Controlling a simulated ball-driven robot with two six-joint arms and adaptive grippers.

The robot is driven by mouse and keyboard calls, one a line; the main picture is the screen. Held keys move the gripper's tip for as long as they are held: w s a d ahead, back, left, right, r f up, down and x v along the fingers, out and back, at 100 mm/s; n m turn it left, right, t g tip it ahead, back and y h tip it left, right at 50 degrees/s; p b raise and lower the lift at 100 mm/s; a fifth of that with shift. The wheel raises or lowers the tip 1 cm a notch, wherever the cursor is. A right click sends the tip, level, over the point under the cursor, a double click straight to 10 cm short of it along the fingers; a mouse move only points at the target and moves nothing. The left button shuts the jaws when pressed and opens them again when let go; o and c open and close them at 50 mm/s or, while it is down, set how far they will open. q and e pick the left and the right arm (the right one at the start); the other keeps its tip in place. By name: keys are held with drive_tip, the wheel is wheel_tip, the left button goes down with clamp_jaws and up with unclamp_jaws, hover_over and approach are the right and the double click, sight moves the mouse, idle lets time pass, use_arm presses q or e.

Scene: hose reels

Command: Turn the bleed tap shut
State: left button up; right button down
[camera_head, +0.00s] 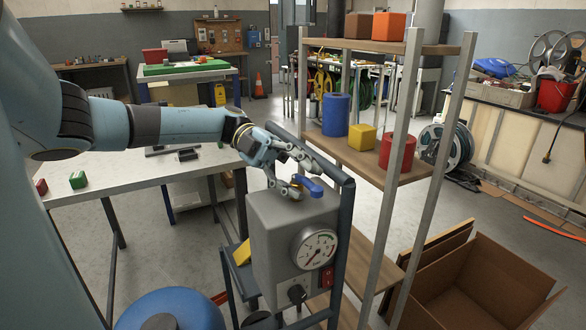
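The bleed tap is a blue lever (309,186) on a brass fitting, on top of a grey box (275,225) with a round pressure gauge (314,249) on its front. The lever points up to the left and down to the right in the picture. My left gripper (311,178) reaches in from the left, just above and behind the tap. Its fingers look spread, one on each side of the lever's area. I cannot tell whether a finger touches the lever. My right gripper is out of view.
A dark metal frame (344,225) stands around the grey box. A wooden shelf (370,160) with blue, yellow and red containers is close on the right. An open cardboard box (480,282) lies on the floor at right. A pale table (120,178) is at left.

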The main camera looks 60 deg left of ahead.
use_arm(q)
drive_tip(key=v, duration=1.1)
drive_tip(key=shift+a, duration=0.3)
drive_tip(key=shift+r, duration=0.15)
